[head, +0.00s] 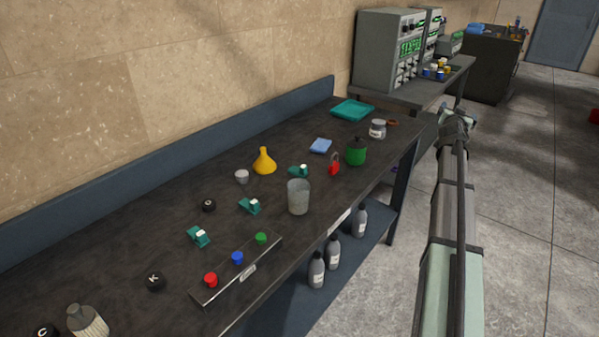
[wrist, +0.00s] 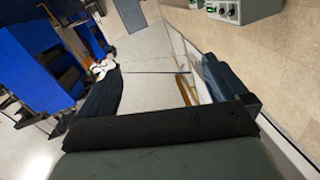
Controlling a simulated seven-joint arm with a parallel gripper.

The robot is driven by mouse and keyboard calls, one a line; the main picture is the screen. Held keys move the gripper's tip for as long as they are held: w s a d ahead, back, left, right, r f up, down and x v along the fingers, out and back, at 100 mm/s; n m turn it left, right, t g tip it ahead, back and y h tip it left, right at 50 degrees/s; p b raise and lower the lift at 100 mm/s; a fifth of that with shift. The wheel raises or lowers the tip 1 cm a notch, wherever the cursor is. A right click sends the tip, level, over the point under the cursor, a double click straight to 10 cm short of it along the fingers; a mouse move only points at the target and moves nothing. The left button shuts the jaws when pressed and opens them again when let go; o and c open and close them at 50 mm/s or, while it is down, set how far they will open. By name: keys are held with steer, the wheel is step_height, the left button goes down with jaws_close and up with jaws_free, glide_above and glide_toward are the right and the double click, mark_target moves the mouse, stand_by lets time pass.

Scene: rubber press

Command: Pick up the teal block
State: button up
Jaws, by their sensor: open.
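Several small teal pieces with pale tops lie on the dark bench in the head view. One teal block (head: 198,236) is behind the button panel, another teal block (head: 250,206) is left of the grey cup, and a third teal block (head: 298,171) is right of the yellow funnel. I cannot tell which one the task means. My gripper (head: 457,118) is off the bench's right side, in the air, apart from all of them. In the wrist view my gripper (wrist: 160,82) is open and empty, and no teal block shows there.
The bench (head: 110,235) also bears a grey cup (head: 298,198), a yellow funnel (head: 264,162), a green container (head: 356,152), a red padlock (head: 335,165), a teal tray (head: 352,110) and a button panel (head: 240,272). Bottles (head: 333,252) stand on the shelf below.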

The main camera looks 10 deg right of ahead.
steer(key=w+a+f+n+g+y, duration=0.2)
steer(key=w+a+n, duration=0.35)
steer(key=a, duration=0.65)
steer(key=w+a+f+n+g+y, duration=0.15)
steer(key=w+a+n, duration=0.35)
steer(key=a, duration=0.8)
steer(key=w+a+f+n+g+y, duration=0.25)
steer(key=a+n, duration=0.35)
steer(key=a, duration=0.6)
steer(key=n+g+y, duration=0.5)
steer(key=n+g, duration=0.3)
steer(key=n, duration=1.3)
glide_toward(298, 170)
step_height(298, 170, down, 8)
steer(key=shift+a, duration=0.15)
steer(key=shift+c, duration=0.3)
steer(key=c, duration=1.1)
